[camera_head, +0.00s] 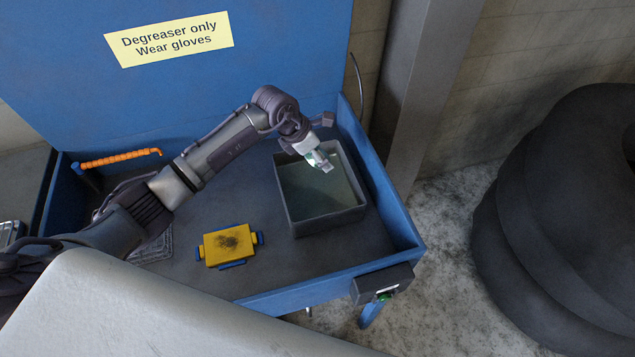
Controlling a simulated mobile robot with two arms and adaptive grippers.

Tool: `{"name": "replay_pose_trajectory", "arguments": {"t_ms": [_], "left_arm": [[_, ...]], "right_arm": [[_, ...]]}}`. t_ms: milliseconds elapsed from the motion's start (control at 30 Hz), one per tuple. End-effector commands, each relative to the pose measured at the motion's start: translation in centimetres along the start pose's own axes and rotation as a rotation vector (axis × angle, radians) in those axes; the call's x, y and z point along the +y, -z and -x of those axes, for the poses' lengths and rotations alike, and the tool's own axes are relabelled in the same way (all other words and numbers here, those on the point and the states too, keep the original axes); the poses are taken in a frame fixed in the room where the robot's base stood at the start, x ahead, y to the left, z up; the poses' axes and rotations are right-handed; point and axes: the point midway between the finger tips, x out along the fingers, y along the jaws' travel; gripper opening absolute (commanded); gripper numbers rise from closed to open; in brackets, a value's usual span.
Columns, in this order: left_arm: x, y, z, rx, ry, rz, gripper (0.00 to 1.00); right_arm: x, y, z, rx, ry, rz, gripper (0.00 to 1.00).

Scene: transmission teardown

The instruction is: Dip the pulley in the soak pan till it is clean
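The soak pan (338,218) is a square grey metal pan with dark greenish liquid, at the right end of the blue wash basin. My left arm reaches in from the left. My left gripper (321,160) points down over the pan's far part, near its back rim. Its fingertips are small and partly hidden, so I cannot tell whether they are open or shut, or whether they hold anything. I cannot make out the pulley in this view. My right gripper is not in view.
A yellow and blue box with a dark smudge (228,245) lies left of the pan. An orange coiled hose (120,157) is at the basin's back left. A raised blue lid (270,60) bears a degreaser sign (169,40). Black tyres (560,220) stand at right.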

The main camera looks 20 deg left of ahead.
Motion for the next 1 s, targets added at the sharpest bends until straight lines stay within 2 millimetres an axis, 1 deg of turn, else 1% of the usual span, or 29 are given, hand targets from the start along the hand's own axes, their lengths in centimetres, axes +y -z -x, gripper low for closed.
{"name": "replay_pose_trajectory", "arguments": {"t_ms": [433, 800, 900, 1000], "left_arm": [[0.1, -0.3, 0.4, -0.004, -0.002, -0.001, 0.09], [0.1, -1.8, 3.4, -0.003, -0.003, -0.002, 0.09], [0.1, -2.0, 3.8, -0.003, -0.002, -0.001, 0.09], [0.1, -1.9, 3.7, -0.003, -0.001, 0.0, 0.09]], "right_arm": [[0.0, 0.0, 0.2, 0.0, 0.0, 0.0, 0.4], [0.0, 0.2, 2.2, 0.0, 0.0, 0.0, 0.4], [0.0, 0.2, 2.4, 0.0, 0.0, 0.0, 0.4], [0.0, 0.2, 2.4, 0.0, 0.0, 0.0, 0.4]]}}
